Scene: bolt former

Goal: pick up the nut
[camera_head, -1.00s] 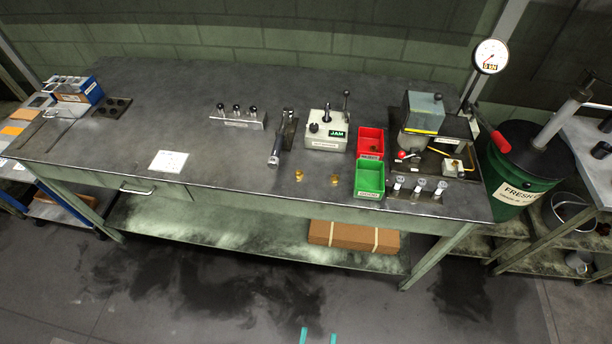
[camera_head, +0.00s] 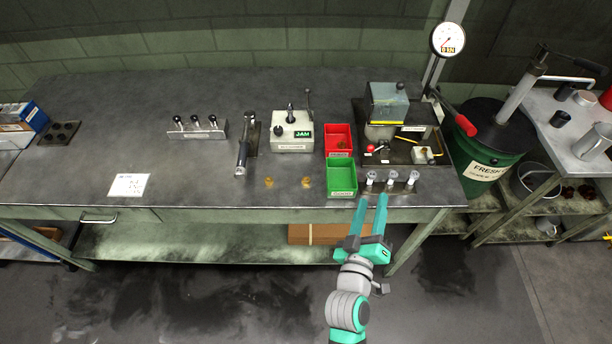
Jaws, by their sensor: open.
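Two small brass-coloured pieces lie on the bench top (camera_head: 110,105) near its front edge, a left one (camera_head: 269,182) and a right one (camera_head: 306,182). They are too small to tell for sure which is a nut. The red bin (camera_head: 339,152) holds a small dark item that I cannot make out. My gripper (camera_head: 370,205) is at the bench's front edge, to the right of the brass pieces and just in front of the green bin (camera_head: 342,193). Its two teal fingers are apart, with nothing seen between them.
Behind are a grey press (camera_head: 388,105) and a JAM box (camera_head: 291,132). The bench around the white paper (camera_head: 128,185) is mostly clear.

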